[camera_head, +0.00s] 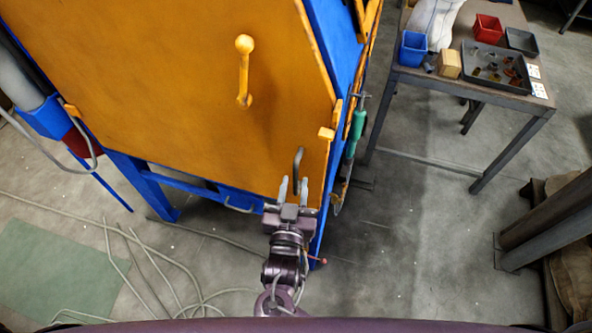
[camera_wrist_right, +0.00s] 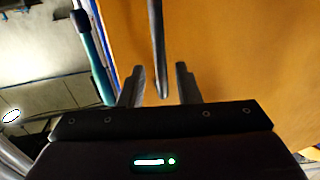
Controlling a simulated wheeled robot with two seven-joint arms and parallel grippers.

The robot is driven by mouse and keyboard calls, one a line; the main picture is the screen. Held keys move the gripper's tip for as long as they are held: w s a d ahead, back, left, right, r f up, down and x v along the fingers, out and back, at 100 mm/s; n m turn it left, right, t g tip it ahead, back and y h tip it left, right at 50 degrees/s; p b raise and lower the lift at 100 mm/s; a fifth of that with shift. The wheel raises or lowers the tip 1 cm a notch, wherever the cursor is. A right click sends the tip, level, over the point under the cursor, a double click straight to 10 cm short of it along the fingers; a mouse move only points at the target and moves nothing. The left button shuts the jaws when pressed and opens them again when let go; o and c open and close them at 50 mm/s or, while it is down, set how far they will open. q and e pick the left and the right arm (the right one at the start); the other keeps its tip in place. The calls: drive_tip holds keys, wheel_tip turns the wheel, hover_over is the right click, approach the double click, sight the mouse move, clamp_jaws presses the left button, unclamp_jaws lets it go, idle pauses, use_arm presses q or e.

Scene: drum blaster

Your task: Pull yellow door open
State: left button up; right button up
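The yellow door (camera_head: 170,90) is the large orange-yellow panel on the blue machine, and it looks shut. It fills the right of the wrist view (camera_wrist_right: 240,60). A dark metal bar handle (camera_head: 298,160) stands near its lower right edge. My right gripper (camera_head: 293,186) is open in front of the door. In the wrist view the lower end of the handle (camera_wrist_right: 159,60) shows between the two spread fingers (camera_wrist_right: 160,85), with a gap on each side. I cannot tell whether the handle is fully within the finger depth. My left gripper is not in view.
A yellow lever with a ball knob (camera_head: 244,70) is on the door's upper part. A green-handled tool or cylinder (camera_head: 356,125) is at the machine's right edge. A table (camera_head: 480,89) with bins stands at the right. Cables (camera_head: 150,250) lie on the floor at left.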

sight(295, 178)
drive_tip(key=shift+w+d+r, duration=0.1)
drive_tip(key=shift+w, duration=0.5)
drive_tip(key=shift+w+d+r, duration=0.1)
drive_tip(key=shift+w, duration=0.5)
drive_tip(key=shift+w+f+p, duration=0.25)
drive_tip(key=shift+w+p, duration=0.1)
drive_tip(key=shift+w, duration=0.25)
drive_tip(key=shift+s, duration=0.1)
clamp_jaws()
